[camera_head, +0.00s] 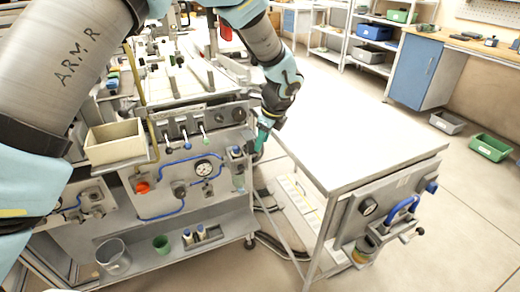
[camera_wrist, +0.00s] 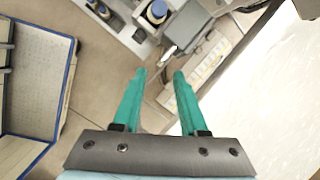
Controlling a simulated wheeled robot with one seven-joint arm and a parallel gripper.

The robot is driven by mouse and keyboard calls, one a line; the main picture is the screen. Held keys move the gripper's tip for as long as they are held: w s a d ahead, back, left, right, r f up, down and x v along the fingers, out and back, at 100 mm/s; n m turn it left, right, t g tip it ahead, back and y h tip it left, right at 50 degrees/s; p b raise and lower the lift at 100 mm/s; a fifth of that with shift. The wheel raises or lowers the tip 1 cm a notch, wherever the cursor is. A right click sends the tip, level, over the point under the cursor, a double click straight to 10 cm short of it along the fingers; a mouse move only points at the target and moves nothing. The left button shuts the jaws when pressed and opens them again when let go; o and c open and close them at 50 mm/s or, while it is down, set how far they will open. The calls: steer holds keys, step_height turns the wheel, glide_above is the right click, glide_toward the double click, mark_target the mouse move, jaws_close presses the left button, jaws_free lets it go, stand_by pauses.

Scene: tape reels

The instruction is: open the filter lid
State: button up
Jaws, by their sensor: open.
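My gripper (camera_head: 262,136) points down between the machine panel and the white table. In the wrist view its two green fingers (camera_wrist: 159,76) are apart with nothing between them. A filter-like unit with a dark blue cap (camera_head: 237,152) and a clear bowl (camera_head: 238,181) is on the panel's right end, just left of my gripper. Another jar-like unit (camera_head: 366,246) with a yellowish bowl hangs on the table's front, beside a blue hose. I cannot tell which carries the filter lid. A round blue-topped part (camera_wrist: 157,12) shows beyond the fingertips, apart from them.
The white table (camera_head: 345,120) is bare. A cream bin (camera_head: 115,142), gauge (camera_head: 203,168) and levers (camera_head: 185,135) are on the machine front. Below are a grey bucket (camera_head: 113,257) and green cup (camera_head: 161,243). Green (camera_head: 490,147) and grey (camera_head: 447,122) bins lie on the floor at right.

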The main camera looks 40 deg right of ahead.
steer(key=b+v, duration=0.1)
steer(key=v, duration=0.5)
steer(key=shift+r, duration=0.15)
stand_by(0.3)
